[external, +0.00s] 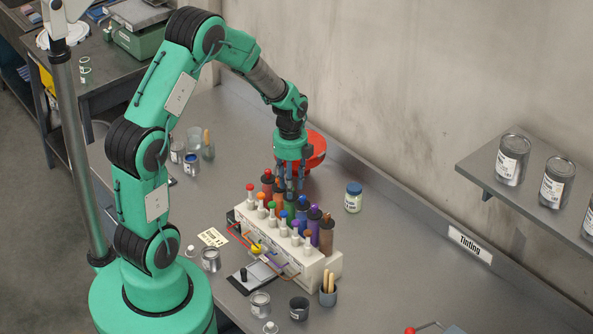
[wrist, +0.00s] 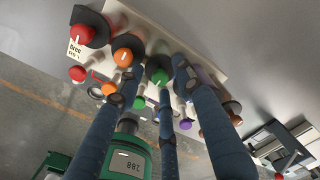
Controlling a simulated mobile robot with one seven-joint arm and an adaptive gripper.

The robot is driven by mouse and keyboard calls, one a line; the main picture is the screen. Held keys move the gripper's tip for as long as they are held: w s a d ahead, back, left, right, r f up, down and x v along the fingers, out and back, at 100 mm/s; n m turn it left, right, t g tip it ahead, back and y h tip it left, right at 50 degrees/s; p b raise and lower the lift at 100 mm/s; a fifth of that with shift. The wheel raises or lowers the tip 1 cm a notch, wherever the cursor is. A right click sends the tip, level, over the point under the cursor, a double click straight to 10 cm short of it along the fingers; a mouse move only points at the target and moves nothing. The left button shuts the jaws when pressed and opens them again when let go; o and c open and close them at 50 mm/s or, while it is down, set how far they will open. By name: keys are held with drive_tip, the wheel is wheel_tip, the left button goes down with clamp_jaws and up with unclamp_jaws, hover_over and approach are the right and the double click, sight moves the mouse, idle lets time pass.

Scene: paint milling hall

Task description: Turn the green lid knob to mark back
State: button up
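The green lid knob (wrist: 159,77) tops a dark canister in the back row of a white tinting stand (external: 320,262). A short pale line shows on the knob, but its direction is too small to read surely. My gripper (external: 287,190) points down over this canister. In the wrist view, its blue fingers (wrist: 158,90) spread around the green knob, with gaps between the tips and the knob. No grip on it shows. In the external view the fingers hide the knob, and only some green of the canister (external: 289,208) shows.
Canisters with red (wrist: 80,34) and orange (wrist: 122,52) lids stand close on one side; blue, purple and brown (external: 326,236) ones stand on the other. White pegs with coloured tops line the front. A red bowl (external: 316,150) and a blue-lidded jar (external: 353,197) stand behind.

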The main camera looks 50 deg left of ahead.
drive_tip(key=shift+c, duration=0.5)
clamp_jaws()
